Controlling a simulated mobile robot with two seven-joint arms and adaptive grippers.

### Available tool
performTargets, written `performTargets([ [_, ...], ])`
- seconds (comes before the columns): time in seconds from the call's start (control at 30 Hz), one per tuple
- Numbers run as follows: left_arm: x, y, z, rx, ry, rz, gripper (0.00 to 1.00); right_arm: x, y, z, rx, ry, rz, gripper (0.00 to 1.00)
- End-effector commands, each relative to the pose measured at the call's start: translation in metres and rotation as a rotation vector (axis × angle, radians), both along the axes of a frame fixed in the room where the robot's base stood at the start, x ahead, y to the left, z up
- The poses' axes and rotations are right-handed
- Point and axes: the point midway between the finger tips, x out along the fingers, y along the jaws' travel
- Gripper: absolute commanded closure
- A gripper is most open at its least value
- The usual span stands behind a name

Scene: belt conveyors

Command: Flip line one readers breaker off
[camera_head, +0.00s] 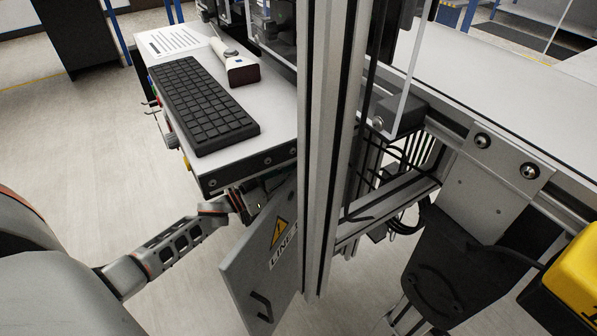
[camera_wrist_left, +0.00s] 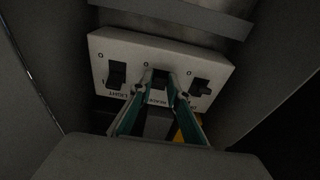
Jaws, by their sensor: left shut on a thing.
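In the left wrist view a pale breaker panel (camera_wrist_left: 128,48) carries three dark switches. The left switch (camera_wrist_left: 116,75) is labelled LIGHT. The middle breaker (camera_wrist_left: 160,76) has a partly hidden label that seems to read READERS. In the head view my left gripper (camera_head: 243,203) reaches under the desk behind the open cabinet door (camera_head: 245,265), which bears a warning triangle and a partly hidden LINE label.
A desk (camera_head: 252,150) above my left gripper holds a keyboard (camera_head: 200,103), a handheld scanner (camera_head: 235,66) and a paper sheet (camera_head: 172,40). A metal post (camera_head: 325,150) stands right of the door. A conveyor (camera_head: 500,90) runs at the right. Cabinet walls flank the panel closely.

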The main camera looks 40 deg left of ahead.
Motion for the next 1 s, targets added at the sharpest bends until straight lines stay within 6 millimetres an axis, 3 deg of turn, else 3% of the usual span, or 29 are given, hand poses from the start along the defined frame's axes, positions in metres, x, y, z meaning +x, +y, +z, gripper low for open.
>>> performTargets([
  [0.03, -0.002, 0.0, -0.012, -0.007, 0.001, 0.001, 1.0, -0.002, 0.002, -0.004, 0.01, 0.008, -0.002, 0.6],
  [0.4, 0.0, 0.001, -0.002, -0.011, -0.029, 0.003, 1.0, 0.002, 0.003, 0.003, 0.022, -0.007, -0.004, 0.6],
  [0.43, 0.0, 0.001, -0.002, -0.01, -0.028, 0.003, 0.81, 0.001, 0.003, 0.003, 0.022, -0.006, -0.004, 0.6],
  [0.5, 0.0, 0.001, -0.002, -0.01, -0.028, 0.003, 0.67, 0.001, 0.003, 0.003, 0.021, -0.006, -0.004, 0.6],
  [0.83, 0.0, 0.001, -0.002, -0.01, -0.028, 0.002, 0.67, 0.0, 0.003, 0.001, 0.019, -0.003, -0.001, 0.6],
  [1.0, -0.013, 0.006, -0.006, -0.009, -0.025, 0.003, 0.67, 0.0, 0.003, 0.001, 0.02, -0.004, -0.001, 0.6],
])
